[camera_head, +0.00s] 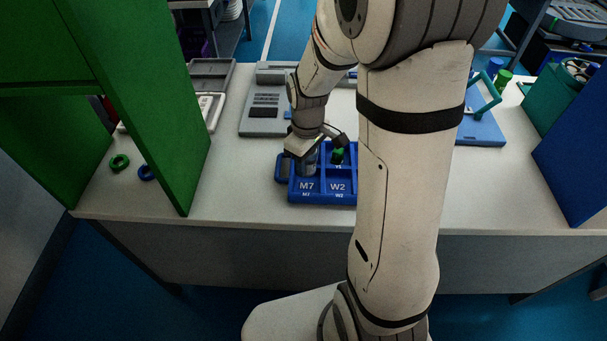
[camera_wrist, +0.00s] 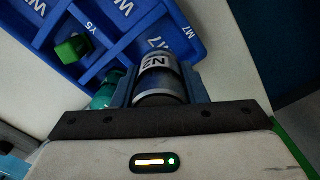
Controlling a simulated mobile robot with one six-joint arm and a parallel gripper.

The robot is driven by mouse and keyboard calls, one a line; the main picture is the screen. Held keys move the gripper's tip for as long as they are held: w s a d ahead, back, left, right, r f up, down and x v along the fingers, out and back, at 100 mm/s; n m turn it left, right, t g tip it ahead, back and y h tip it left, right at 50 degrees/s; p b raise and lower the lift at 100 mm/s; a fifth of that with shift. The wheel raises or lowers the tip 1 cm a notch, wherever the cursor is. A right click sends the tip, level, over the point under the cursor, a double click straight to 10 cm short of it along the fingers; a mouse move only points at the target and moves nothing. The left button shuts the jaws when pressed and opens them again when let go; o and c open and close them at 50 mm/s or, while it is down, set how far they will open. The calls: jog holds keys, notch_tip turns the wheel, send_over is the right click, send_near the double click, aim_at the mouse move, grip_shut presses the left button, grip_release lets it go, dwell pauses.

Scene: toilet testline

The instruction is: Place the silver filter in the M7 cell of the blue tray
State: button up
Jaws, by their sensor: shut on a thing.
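The blue tray (camera_head: 324,199) stands near the table's front edge, with M7 and W2 labels on its near side. My gripper (camera_head: 304,150) points down over the tray's left part. It is shut on the silver filter (camera_wrist: 160,82), a grey cylinder with a white label, held between the two fingers in the wrist view. In the head view the filter (camera_head: 309,165) is just behind the M7 label, at the M7 cell. I cannot tell whether it touches the cell floor. The tray (camera_wrist: 160,12) also shows in the wrist view, with a green block (camera_wrist: 73,48) in one cell.
A grey device (camera_head: 264,120) stands behind the tray. A green panel (camera_head: 160,110) rises at the left, with green and blue rings (camera_head: 119,162) beside it. A blue stand (camera_head: 483,127) and a teal box (camera_head: 555,98) are at the right.

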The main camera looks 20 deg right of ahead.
aim_at(307, 185)
jog(key=shift+f, duration=3.05)
jog(key=shift+f, duration=0.2)
jog(key=o, duration=0.7)
jog(key=shift+o, duration=0.2)
jog(key=shift+r, duration=0.15)
